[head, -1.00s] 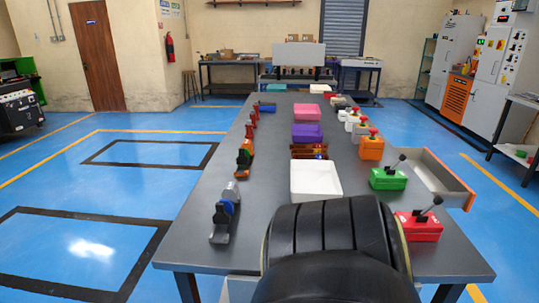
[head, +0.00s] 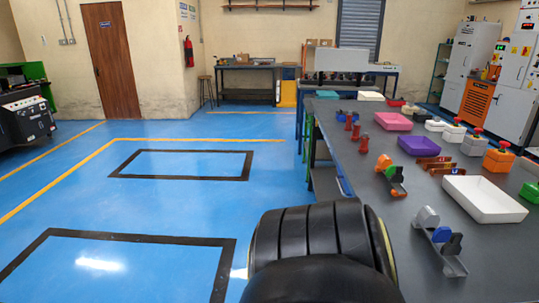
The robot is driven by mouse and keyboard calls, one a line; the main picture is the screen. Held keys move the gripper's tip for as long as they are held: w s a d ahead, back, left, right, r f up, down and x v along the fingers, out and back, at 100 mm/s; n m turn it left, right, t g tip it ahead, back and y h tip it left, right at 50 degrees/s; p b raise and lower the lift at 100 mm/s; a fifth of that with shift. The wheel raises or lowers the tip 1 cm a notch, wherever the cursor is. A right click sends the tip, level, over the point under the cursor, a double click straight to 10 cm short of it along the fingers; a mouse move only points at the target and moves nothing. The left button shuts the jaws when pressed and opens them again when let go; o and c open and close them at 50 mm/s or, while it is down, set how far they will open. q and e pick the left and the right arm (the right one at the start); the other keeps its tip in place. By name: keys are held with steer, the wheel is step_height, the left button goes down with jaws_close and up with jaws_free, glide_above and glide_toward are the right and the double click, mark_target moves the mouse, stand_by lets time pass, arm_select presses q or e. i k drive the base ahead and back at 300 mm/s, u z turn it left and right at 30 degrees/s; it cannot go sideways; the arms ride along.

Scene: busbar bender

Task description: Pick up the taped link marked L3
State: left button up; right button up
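Several brown-orange bars (head: 435,164) lie side by side on the grey table (head: 385,222), between the purple tray and the white tray. They look like the taped links, but their marks are too small to read, so I cannot tell which one is L3. Neither of my grippers is in view.
A white tray (head: 485,199), a purple tray (head: 418,146) and a pink tray (head: 393,121) stand on the table. Orange-green (head: 391,174) and grey-blue (head: 438,240) fixtures line its left edge. An orange box with a red button (head: 498,157) stands right. Blue floor (head: 170,205) left is clear.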

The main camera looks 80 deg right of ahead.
mark_target(433, 171)
steer(key=i, duration=0.5)
steer(key=z, duration=2.65)
steer(key=i, duration=3.45)
steer(key=z, duration=2.6)
